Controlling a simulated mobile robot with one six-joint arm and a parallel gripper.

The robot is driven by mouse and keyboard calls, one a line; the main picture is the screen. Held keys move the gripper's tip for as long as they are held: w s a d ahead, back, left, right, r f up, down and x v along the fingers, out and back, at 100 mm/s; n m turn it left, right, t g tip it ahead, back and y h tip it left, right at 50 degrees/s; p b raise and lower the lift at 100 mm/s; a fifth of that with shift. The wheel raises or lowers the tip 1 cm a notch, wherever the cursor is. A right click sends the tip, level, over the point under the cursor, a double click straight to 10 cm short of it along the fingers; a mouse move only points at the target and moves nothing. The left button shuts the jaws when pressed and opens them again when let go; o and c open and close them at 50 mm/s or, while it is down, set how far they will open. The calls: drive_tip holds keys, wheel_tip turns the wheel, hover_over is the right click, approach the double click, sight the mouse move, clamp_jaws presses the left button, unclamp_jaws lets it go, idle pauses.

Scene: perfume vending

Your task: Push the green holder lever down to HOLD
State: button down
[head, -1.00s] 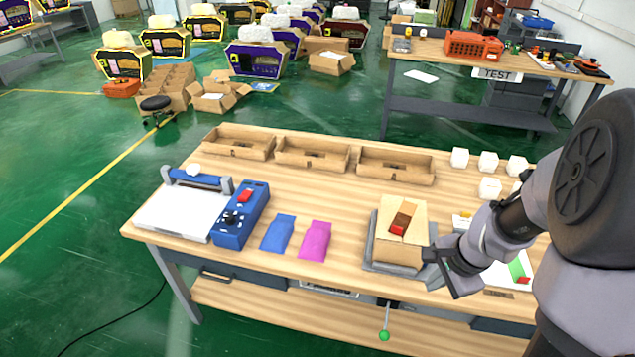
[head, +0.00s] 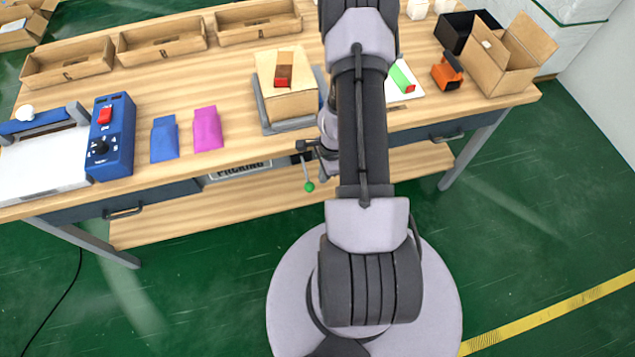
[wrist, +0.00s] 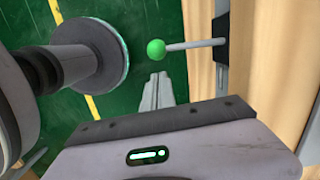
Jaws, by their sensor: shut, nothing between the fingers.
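The holder lever is a thin metal rod with a green ball end (head: 310,186), at the bench's front edge below the cardboard box (head: 290,104). In the wrist view the green ball (wrist: 155,48) ends a rod running right to a dark mount (wrist: 221,42). My gripper (wrist: 157,77) is shut and empty. In the wrist view its fingertips lie just below the ball and rod, with a small gap in the picture; I cannot judge the depth. In the head view my arm partly hides the gripper beside the lever. I see no HOLD marking.
The box sits in a grey holder (head: 267,127) on the wooden bench. Blue (head: 164,139) and pink (head: 207,129) pouches lie left of it. A PACKING sign (head: 240,170) is on the bench front, above a lower shelf (head: 200,218).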

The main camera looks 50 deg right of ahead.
drive_tip(key=shift+w+a+f+b, duration=0.3)
drive_tip(key=shift+w+a+f, duration=0.2)
drive_tip(key=shift+a, duration=0.25)
